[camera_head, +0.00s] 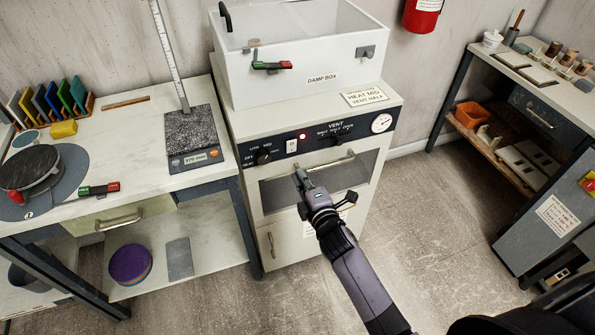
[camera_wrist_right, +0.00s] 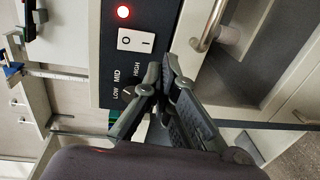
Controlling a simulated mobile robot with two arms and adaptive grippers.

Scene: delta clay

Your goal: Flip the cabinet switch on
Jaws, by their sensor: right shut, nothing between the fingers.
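The cabinet (camera_head: 262,222) stands in the middle of the head view with a dark control panel on its upper front. The switch (camera_head: 292,146) is a small white rocker on that panel, beside a lit red lamp (camera_head: 302,136). In the right wrist view the switch (camera_wrist_right: 136,41) shows "O" and "I" marks; which side is pressed in is unclear. My right gripper (camera_head: 301,173) is shut and empty, in front of the cabinet just below the panel. In the right wrist view its fingertips (camera_wrist_right: 160,72) appear near the switch, apparently apart from it. My left gripper is out of view.
A door handle (camera_head: 329,163) juts out below the panel, close to my right gripper. A knob (camera_head: 264,158) sits left of the switch. The damp box (camera_head: 300,80) stands on the cabinet. A workbench (camera_head: 130,130) stands left; open floor (camera_head: 430,215) lies right.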

